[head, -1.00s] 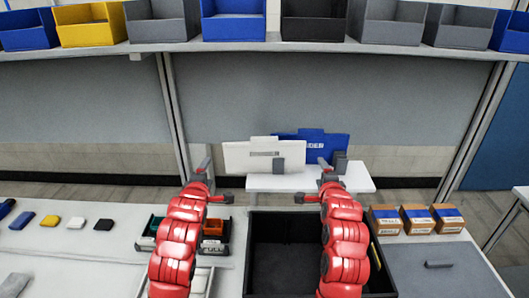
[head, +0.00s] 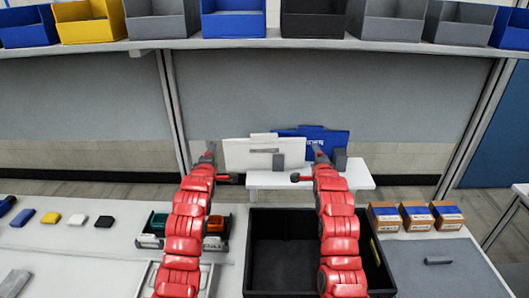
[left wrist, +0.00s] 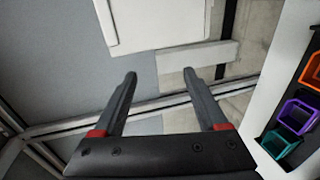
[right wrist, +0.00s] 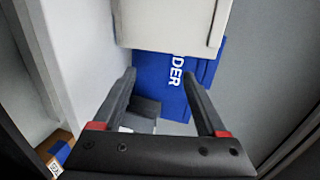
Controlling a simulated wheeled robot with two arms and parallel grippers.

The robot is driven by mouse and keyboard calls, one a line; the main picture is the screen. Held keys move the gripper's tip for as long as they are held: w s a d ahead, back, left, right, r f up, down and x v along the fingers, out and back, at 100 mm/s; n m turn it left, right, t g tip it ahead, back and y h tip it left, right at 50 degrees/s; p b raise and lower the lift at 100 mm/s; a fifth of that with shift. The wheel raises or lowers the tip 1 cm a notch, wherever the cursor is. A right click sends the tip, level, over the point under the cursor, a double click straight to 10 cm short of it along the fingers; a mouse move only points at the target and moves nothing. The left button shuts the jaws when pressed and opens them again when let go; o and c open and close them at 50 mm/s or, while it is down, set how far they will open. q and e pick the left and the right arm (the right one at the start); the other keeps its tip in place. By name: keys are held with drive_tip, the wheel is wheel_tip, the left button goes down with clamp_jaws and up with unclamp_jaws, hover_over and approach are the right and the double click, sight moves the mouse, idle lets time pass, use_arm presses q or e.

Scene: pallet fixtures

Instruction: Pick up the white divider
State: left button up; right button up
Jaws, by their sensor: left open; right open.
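The white divider (head: 240,156) stands upright on a small white stand, with a dark label strip on its face. Its pale panel also shows at the top of the left wrist view (left wrist: 155,22) and of the right wrist view (right wrist: 172,22). My left gripper (head: 220,166) is open and empty at the divider's left edge in the head view. My right gripper (head: 308,165) is open and empty near its right edge, in front of the blue divider (head: 335,141). I cannot tell the exact gap between fingers and divider. The wrist views show nothing between the fingertips (left wrist: 159,74), (right wrist: 158,74).
The white stand (head: 270,181) carries grey blocks (head: 278,160), (head: 340,160). A black bin (head: 280,262) lies below my arms. A tray with coloured cups (head: 215,226) is at its left, cartons (head: 415,216) at its right. A shelf of bins (head: 330,43) runs above.

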drive_tip(key=x, duration=0.4)
use_arm(q)
drive_tip(key=shift+w+d+f, duration=0.15)
drive_tip(key=shift+w+d, duration=0.1)
drive_tip(key=shift+w, duration=0.4)
drive_tip(key=shift+w+d+f, duration=0.2)
drive_tip(key=shift+w+d, duration=0.1)
drive_tip(key=shift+w, duration=0.3)
drive_tip(key=shift+w+d+f, duration=0.15)
drive_tip(key=shift+w+d, duration=0.1)
drive_tip(key=shift+w, duration=0.4)
use_arm(e)
drive_tip(key=shift+a, duration=0.75)
